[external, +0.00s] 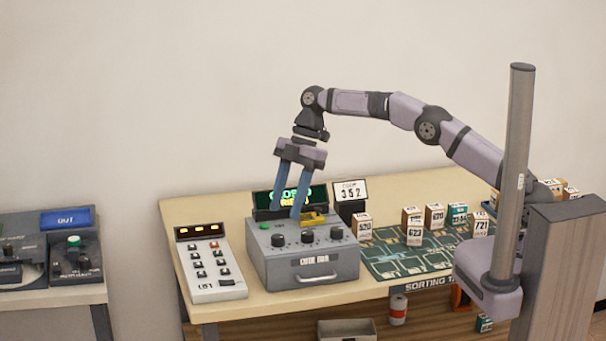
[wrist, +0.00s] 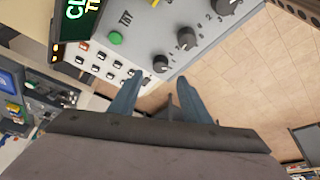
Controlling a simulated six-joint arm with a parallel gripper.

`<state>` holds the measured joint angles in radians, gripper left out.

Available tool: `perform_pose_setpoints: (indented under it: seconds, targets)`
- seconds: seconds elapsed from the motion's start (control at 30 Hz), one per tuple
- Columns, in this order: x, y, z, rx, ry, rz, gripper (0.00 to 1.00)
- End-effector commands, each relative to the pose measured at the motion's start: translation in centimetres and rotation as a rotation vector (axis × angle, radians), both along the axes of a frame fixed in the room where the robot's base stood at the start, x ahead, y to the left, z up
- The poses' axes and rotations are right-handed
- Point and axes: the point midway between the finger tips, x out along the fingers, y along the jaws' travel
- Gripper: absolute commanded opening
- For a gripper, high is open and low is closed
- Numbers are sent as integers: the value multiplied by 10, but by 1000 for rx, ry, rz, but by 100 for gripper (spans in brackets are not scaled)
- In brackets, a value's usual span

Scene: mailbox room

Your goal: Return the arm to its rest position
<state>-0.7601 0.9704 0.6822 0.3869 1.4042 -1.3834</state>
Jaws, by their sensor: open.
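My gripper (external: 286,198) points down at the grey code box (external: 318,268) on the table, with its two blue fingers apart and nothing between them. In the external view the fingertips overlap the back part of the box top, near a yellow part (external: 314,219); whether they touch it I cannot tell. In the wrist view my gripper (wrist: 158,90) is also open and empty, with the box's knobs and green button (wrist: 115,38) beyond it. My arm reaches left from its post, bent over the table.
A keypad (external: 211,264) lies left of the code box. Several numbered boxes (external: 414,232) stand on the green sorting mat (external: 400,265) at right. Another console (external: 45,250) is far left.

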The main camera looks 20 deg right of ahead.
Motion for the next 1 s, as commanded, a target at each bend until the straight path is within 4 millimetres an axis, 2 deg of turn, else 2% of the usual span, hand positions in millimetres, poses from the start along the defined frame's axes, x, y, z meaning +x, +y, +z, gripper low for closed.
perform_pose_setpoints:
  seconds: [0.53,0.67,0.77,0.87,1.0]
  targets:
    - [1,-3,5,-1,0,-4,44]
    - [8,-12,6,-13,4,-48,44]
    - [19,-31,6,-36,15,-133,44]
    - [33,-61,7,-73,31,-264,44]
    - [49,-120,6,-133,59,-505,44]
